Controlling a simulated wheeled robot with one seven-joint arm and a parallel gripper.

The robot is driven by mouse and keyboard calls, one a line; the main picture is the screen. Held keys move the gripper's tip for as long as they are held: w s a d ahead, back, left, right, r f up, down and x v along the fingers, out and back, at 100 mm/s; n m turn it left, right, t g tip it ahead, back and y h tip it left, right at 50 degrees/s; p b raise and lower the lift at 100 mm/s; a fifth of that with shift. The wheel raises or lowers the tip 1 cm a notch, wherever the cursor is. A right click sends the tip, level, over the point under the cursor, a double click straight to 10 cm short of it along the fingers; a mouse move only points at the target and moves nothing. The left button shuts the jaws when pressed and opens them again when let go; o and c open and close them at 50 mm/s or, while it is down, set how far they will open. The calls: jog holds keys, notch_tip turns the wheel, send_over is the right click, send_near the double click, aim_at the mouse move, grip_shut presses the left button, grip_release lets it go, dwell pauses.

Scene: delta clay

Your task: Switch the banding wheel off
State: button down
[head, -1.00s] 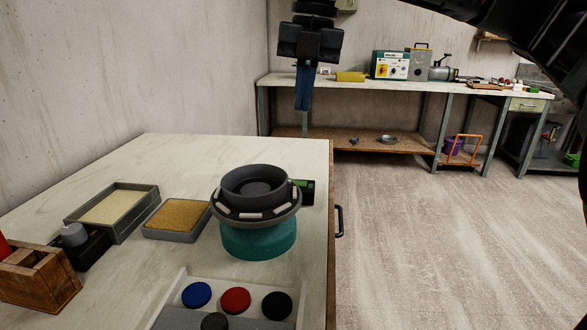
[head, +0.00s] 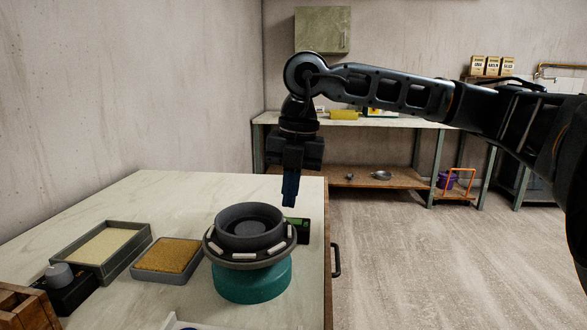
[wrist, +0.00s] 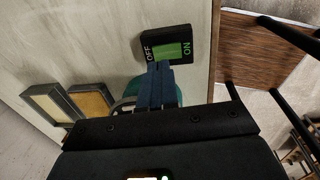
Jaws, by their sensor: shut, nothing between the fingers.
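The banding wheel (head: 252,279) has a teal base and a dark round head carrying a dark bowl (head: 249,222). Its switch (head: 303,236) is a small black box with a green rocker, just behind and right of the wheel. In the wrist view the switch (wrist: 166,44) has OFF at the left end and ON at the right end; which way the rocker is tilted I cannot tell. My gripper (head: 290,203) is shut and empty, pointing down just above the switch. In the wrist view its blue fingertips (wrist: 160,66) overlap the switch's near edge; contact is unclear.
A grey tray of pale material (head: 105,247), a tray with a tan pad (head: 167,256) and a black box with a grey knob (head: 66,285) stand left of the wheel. The table's right edge is close to the switch. A long workbench (head: 392,122) is behind.

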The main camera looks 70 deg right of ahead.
aim_at(288, 220)
jog(key=shift+w+f, duration=0.2)
jog(key=shift+f, duration=1.2)
jog(key=shift+f+b, duration=0.45)
jog(key=shift+b, duration=0.4)
jog(key=shift+a+r, duration=0.1)
jog(key=shift+r, duration=0.1)
jog(key=shift+f, duration=0.1)
